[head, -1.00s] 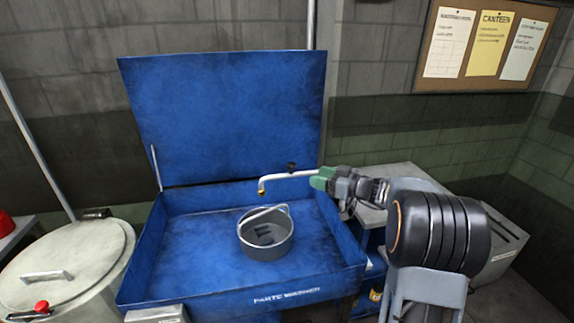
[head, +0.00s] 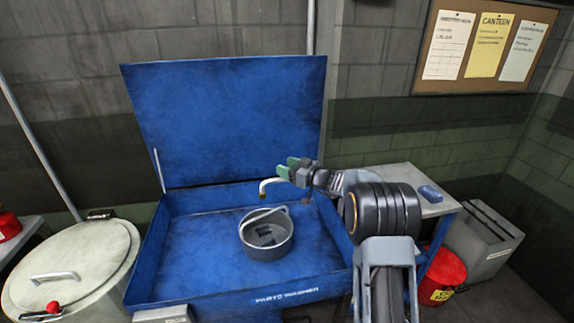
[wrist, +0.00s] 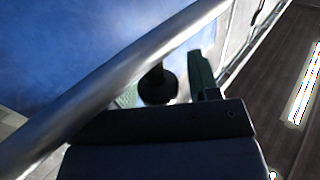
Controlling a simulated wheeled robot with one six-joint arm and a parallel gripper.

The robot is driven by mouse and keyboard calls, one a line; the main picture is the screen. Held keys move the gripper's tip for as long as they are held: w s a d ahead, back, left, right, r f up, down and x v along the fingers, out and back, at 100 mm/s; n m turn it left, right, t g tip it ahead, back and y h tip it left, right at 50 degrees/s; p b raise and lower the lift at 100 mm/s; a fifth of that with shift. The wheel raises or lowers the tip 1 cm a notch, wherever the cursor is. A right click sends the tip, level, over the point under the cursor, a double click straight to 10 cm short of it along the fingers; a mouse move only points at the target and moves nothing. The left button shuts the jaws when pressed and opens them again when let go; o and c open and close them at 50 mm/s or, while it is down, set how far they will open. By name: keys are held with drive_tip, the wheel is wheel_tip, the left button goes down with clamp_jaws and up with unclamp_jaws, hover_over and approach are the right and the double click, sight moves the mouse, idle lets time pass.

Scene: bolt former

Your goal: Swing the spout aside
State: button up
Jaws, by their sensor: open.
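The spout (head: 270,182) is a bent silver pipe over the blue parts washer (head: 190,270). Its down-turned end hangs above the basin behind the grey bucket, and the rest is hidden by my gripper. In the wrist view the spout (wrist: 110,85) crosses large and diagonally, close in front of the camera. My gripper (head: 287,168), with green fingertips, is open at the spout in the head view. In the wrist view one green finger (wrist: 203,75) shows to the right of the pipe. I cannot tell whether the pipe lies between the fingers or touches them.
The grey bucket (head: 266,240) stands in the basin with its handle tilted. The raised blue lid (head: 225,120) is behind. A pale drum (head: 75,265) stands left. At right are a small table (head: 400,175) with a blue object, a red bin (head: 445,270) and a grey box (head: 485,240).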

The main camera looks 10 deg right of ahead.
drive_tip(key=shift+w+a, duration=0.15)
drive_tip(key=shift+c, duration=0.3)
clamp_jaws()
idle(0.3)
